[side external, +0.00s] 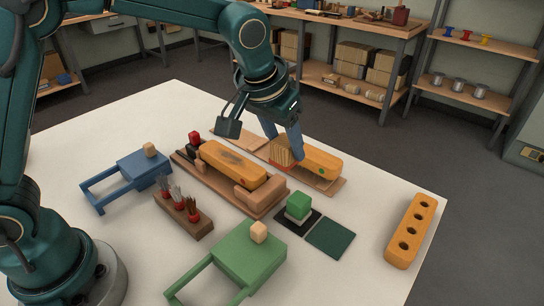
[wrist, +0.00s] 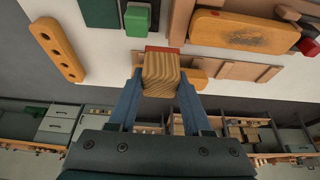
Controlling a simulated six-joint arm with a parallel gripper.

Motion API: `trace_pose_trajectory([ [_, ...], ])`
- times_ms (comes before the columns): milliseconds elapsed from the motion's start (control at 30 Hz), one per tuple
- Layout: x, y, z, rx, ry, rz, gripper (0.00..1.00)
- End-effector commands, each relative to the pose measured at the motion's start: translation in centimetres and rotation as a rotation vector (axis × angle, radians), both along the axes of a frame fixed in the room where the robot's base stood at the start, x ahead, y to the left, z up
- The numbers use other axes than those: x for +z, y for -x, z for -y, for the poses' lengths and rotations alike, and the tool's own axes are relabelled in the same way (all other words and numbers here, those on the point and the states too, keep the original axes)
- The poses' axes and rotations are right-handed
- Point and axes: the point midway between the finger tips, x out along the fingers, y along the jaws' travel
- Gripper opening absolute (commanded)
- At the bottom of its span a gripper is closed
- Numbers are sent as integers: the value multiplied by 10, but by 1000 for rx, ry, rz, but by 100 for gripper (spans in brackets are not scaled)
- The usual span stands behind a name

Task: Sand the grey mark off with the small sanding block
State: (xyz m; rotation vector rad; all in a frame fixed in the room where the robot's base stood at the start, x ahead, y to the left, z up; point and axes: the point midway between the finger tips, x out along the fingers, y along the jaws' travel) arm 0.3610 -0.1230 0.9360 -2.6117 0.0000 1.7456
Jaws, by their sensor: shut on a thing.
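My gripper (side external: 282,146) is shut on a wood-grained block with a red underside (side external: 281,155); the block also shows between the fingers in the wrist view (wrist: 160,78). It is close over the boards behind the fixture, beside an orange wooden body with a green dot (side external: 322,162). I cannot tell whether it touches them. The orange body with the grey mark (side external: 231,160) lies in a wooden fixture (side external: 262,206), left of my gripper and apart from it. Its dark smudge shows clearly in the wrist view (wrist: 245,38). A green-topped block (side external: 299,203) stands on a dark pad.
A dark green square (side external: 330,238) lies beside that pad. An orange bar with several holes (side external: 411,230) is at the right. A bristle holder (side external: 183,216), a blue stand (side external: 143,168) and a green stand (side external: 246,255) are in front. The fixture has a red knob (side external: 195,137).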

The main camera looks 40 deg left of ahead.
Motion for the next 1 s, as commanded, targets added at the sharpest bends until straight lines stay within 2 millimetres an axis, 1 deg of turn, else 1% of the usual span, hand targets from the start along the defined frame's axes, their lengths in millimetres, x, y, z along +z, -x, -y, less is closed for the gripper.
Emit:
trace_pose_trajectory([
  [167, 0, 0, 0, -14, 1, 0, 5],
  [333, -2, 5, 3, -127, 1, -1, 5],
  [367, -2, 6, 2, -151, 1, -1, 5],
  [433, -1, 6, -7, -195, 1, 0, 5],
  [467, 0, 6, -13, -210, 2, 0, 5],
  [533, 3, 5, -32, -233, 2, 1, 5],
  [667, 12, 4, -77, -227, 2, 4, 5],
  [800, 21, 7, -123, -169, 1, 4, 5],
  [900, 26, 11, -151, -101, 0, 3, 5],
  [1000, 29, 14, -170, -38, 0, 2, 5],
])
